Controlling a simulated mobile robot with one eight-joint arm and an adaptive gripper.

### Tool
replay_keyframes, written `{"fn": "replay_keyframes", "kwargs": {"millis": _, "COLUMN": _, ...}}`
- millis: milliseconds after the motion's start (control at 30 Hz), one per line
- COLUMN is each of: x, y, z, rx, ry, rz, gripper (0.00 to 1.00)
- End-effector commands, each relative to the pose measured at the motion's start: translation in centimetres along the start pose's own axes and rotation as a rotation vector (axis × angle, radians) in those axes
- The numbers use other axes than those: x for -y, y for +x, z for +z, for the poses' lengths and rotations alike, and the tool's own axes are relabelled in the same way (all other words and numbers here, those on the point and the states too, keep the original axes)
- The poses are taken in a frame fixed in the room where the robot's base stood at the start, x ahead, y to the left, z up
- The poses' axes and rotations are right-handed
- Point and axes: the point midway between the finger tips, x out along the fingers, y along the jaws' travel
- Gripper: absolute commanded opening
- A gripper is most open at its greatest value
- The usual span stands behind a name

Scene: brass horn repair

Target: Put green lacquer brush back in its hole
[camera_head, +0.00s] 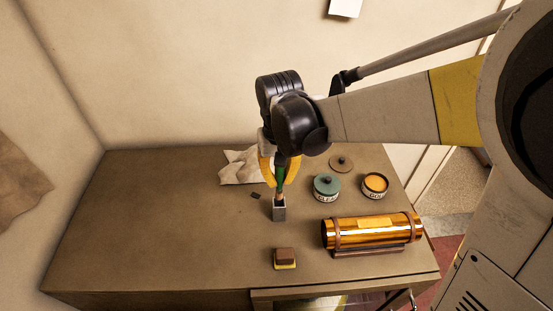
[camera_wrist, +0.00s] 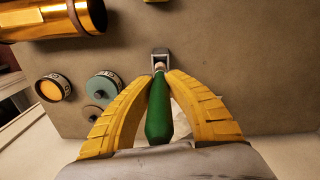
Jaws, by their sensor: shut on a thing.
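The green lacquer brush (camera_head: 280,178) is held upright, handle up, between the yellow fingers of my gripper (camera_head: 273,172). In the wrist view, my gripper (camera_wrist: 162,82) is shut on the brush's green handle (camera_wrist: 159,108).
A brass tube (camera_head: 370,231) lies in a cradle at the right. A green-lidded jar (camera_head: 326,186), an open amber jar (camera_head: 375,184) and a round lid (camera_head: 341,163) stand behind it. A brown-and-yellow block (camera_head: 285,259) lies in front; a crumpled cloth (camera_head: 240,168) lies behind. The table's left (camera_head: 150,220) is clear.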

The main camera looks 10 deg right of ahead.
Motion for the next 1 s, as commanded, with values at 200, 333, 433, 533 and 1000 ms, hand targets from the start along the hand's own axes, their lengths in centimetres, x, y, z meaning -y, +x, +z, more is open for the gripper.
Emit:
{"fn": "replay_keyframes", "kwargs": {"millis": 200, "x": 0.0, "y": 0.1, "z": 0.0, "rx": 0.0, "ry": 0.0, "rz": 0.0, "gripper": 0.0}}
{"fn": "replay_keyframes", "kwargs": {"millis": 333, "x": 0.0, "y": 0.3, "z": 0.0, "rx": 0.0, "ry": 0.0, "rz": 0.0, "gripper": 0.0}}
{"fn": "replay_keyframes", "kwargs": {"millis": 433, "x": 0.0, "y": 0.6, "z": 0.0, "rx": 0.0, "ry": 0.0, "rz": 0.0, "gripper": 0.0}}
{"fn": "replay_keyframes", "kwargs": {"millis": 533, "x": 0.0, "y": 0.9, "z": 0.0, "rx": 0.0, "ry": 0.0, "rz": 0.0, "gripper": 0.0}}
{"fn": "replay_keyframes", "kwargs": {"millis": 1000, "x": 0.0, "y": 2.0, "z": 0.0, "rx": 0.0, "ry": 0.0, "rz": 0.0, "gripper": 0.0}}
